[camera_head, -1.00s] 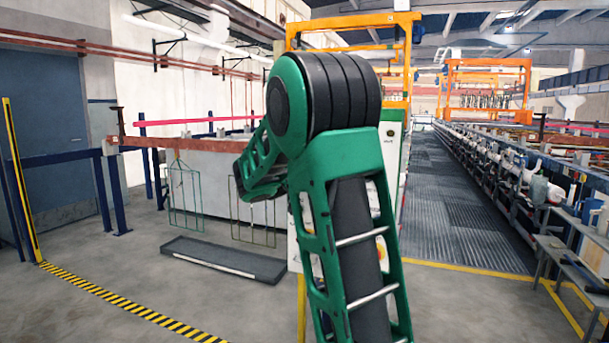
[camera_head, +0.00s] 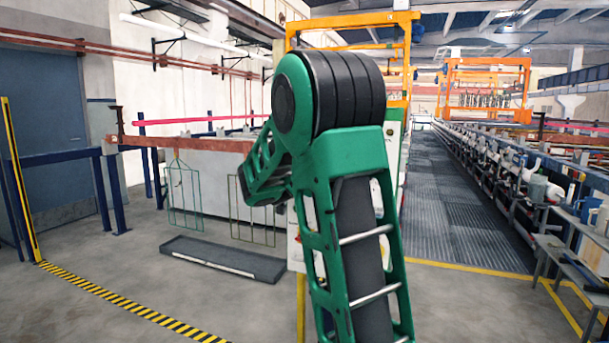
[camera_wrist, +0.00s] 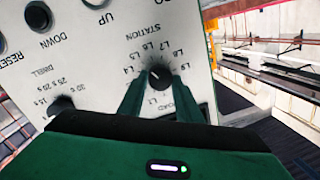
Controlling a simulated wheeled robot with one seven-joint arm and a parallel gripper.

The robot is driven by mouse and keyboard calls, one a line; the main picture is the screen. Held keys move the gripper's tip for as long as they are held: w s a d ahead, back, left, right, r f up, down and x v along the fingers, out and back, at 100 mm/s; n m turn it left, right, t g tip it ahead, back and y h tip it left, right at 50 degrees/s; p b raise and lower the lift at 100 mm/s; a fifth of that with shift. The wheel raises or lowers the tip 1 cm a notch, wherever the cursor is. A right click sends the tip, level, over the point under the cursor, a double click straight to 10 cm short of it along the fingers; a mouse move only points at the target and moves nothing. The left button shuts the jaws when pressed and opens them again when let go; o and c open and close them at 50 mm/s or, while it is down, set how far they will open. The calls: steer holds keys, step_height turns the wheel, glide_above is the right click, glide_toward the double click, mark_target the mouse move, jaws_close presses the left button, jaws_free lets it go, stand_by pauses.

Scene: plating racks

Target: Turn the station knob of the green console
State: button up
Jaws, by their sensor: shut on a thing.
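In the wrist view the console's pale panel (camera_wrist: 100,62) is tilted and its lettering is nearly upside down. The round black station knob (camera_wrist: 159,74) sits under the word STATION, ringed by marks such as L1, L4 and LOAD. A small light pointer shows on it, but I cannot tell which mark it meets. My gripper (camera_wrist: 158,88) has its two green fingers on either side of the knob, shut on it. The fingers hide part of the dial marks. In the head view my arm covers most of the console (camera_head: 395,150); my gripper is hidden there.
A dark UP button (camera_wrist: 95,3), a DOWN button (camera_wrist: 38,16) and a DWELL dial (camera_wrist: 62,103) are near the station knob. Wire racks (camera_head: 185,195) hang left of my arm above a grey tray (camera_head: 222,258). A grated walkway (camera_head: 455,200) is clear on the right.

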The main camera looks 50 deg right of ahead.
steer(key=shift+w+a+f, duration=0.1)
steer(key=shift+w+a, duration=0.15)
steer(key=shift+w, duration=0.1)
steer(key=o, duration=1)
steer(key=shift+o, duration=0.2)
steer(key=shift+s+d, duration=0.1)
steer(key=shift+d, duration=0.05)
steer(key=v, duration=1)
steer(key=shift+s+a, duration=0.15)
steer(key=shift+a, duration=0.2)
